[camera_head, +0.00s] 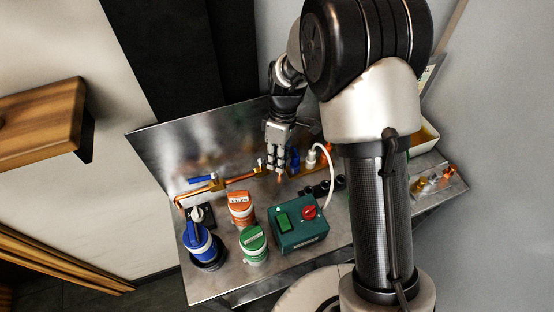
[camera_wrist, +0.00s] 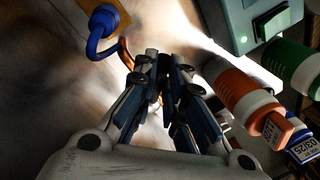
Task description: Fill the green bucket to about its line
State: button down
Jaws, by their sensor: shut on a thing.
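The green bucket (camera_head: 254,246) looks like a green-lidded white container with a label, standing upright at the front of the metal bench. Part of it shows at the right edge of the wrist view (camera_wrist: 293,66). I cannot make out a fill line or its contents. My gripper (camera_head: 278,165) is low over the back of the bench, apart from the bucket, beside the copper pipe (camera_head: 240,178). In the wrist view my gripper (camera_wrist: 160,75) has its fingers close together on a small copper-coloured piece (camera_wrist: 154,102), mostly hidden between them.
An orange container (camera_head: 241,207) and a blue one (camera_head: 199,242) stand beside the green one. A teal box (camera_head: 298,236) with a green switch and red knob is to their right. A white hose (camera_head: 328,165) arches behind it. A wooden shelf (camera_head: 42,118) juts out at left.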

jog(key=shift+w, duration=0.1)
dwell(0.3)
jog(key=c, duration=1.7)
grip_release()
jog(key=shift+o, duration=0.2)
jog(key=shift+r, duration=0.15)
notch_tip(320, 180, up, 12)
jog(key=w+d, duration=0.1)
jog(key=w, duration=0.1)
jog(key=shift+f, duration=0.2)
jog(key=shift+c, duration=0.2)
